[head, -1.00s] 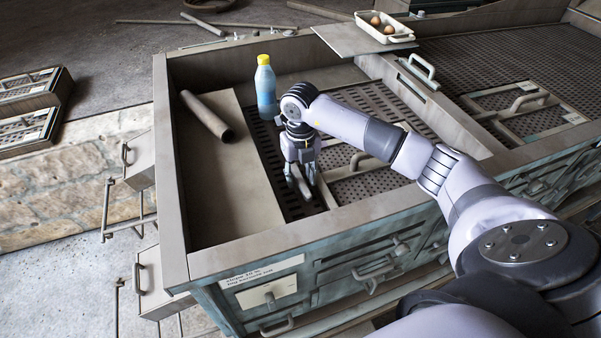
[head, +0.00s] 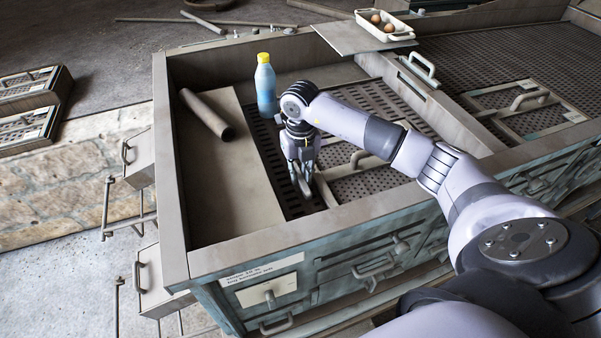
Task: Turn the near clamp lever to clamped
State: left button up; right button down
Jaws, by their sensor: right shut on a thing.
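My right gripper (head: 303,178) points down into the open bay of the bench, over the dark slotted floor. It is shut on a short grey bar, the near clamp lever (head: 302,187), whose lower end shows just below the fingertips. The fingers hide the rest of the lever and its pivot, so I cannot tell its exact angle. My left gripper is not in view.
A blue bottle with a yellow cap (head: 265,85) stands just behind my right wrist. A loose pipe (head: 207,115) lies on the plate at left. A handled perforated panel (head: 370,182) is right of the gripper. A tray with eggs (head: 385,32) sits at the back.

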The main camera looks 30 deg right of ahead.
jog(key=shift+m, duration=0.4)
jog(key=m+b, duration=0.1)
jog(key=m, duration=0.3)
jog(key=shift+m+b, duration=0.3)
jog(key=m+b, duration=0.1)
jog(key=m, duration=0.8)
jog(key=shift+r+m, duration=0.1)
jog(key=shift+m, duration=1.6)
jog(key=c, duration=1.5)
grip_release()
